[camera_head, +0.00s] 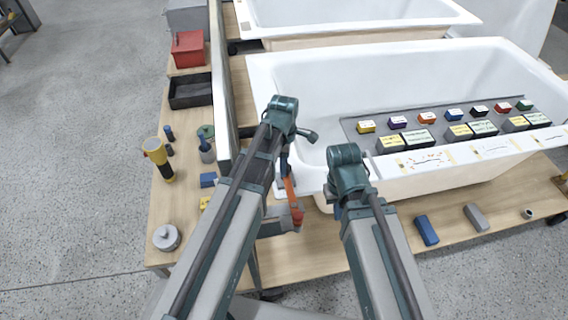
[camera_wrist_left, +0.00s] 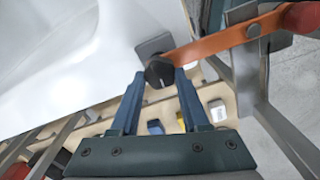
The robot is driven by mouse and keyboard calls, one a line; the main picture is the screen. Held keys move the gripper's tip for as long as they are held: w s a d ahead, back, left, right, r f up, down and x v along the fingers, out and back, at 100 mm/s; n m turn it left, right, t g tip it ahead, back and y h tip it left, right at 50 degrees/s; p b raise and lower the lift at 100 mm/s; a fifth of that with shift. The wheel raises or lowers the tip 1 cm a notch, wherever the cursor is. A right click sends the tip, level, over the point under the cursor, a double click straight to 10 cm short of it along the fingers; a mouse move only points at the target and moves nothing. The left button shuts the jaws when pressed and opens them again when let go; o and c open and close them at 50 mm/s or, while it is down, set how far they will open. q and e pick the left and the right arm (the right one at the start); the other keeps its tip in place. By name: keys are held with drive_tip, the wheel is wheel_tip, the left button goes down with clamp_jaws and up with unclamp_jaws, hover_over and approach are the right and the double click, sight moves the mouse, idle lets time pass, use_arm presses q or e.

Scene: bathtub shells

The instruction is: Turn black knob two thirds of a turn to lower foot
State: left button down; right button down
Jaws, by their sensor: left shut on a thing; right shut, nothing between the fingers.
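The black knob (camera_wrist_left: 159,72) sits in front of a small grey plate (camera_wrist_left: 152,46) by the white tub edge in the left wrist view. My left gripper (camera_wrist_left: 159,80) has its two blue fingers on either side of the knob, shut on it. An orange bar (camera_wrist_left: 222,39) runs from beside the knob to a red end at the right; the bar also shows in the head view (camera_head: 289,187). The head view hides the knob. My right gripper (camera_head: 337,208) is mostly hidden by its own arm, near the tub's front edge, shut and empty. I cannot make out the foot.
The white bathtub (camera_head: 300,75) stands on a wooden bench, with a second tub (camera_head: 350,12) behind. A grey tray (camera_head: 350,128) on it holds several coloured labelled blocks.

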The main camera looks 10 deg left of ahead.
use_arm(q)
drive_tip(key=m, duration=0.5)
drive_tip(key=shift+w+m, duration=0.1)
drive_tip(key=shift+m, duration=0.3)
drive_tip(key=m, duration=0.6)
drive_tip(key=shift+w+d, duration=0.1)
drive_tip(key=m, duration=0.5)
drive_tip(key=shift+d+m, duration=0.1)
drive_tip(key=shift+m, duration=0.3)
drive_tip(key=m, duration=0.6)
drive_tip(key=shift+d, duration=0.1)
drive_tip(key=m, duration=0.5)
drive_tip(key=shift+d+m, duration=0.1)
drive_tip(key=shift+m, duration=0.3)
drive_tip(key=m, duration=1.2)
drive_tip(key=shift+s+m, duration=0.3)
drive_tip(key=shift+m, duration=2.6)
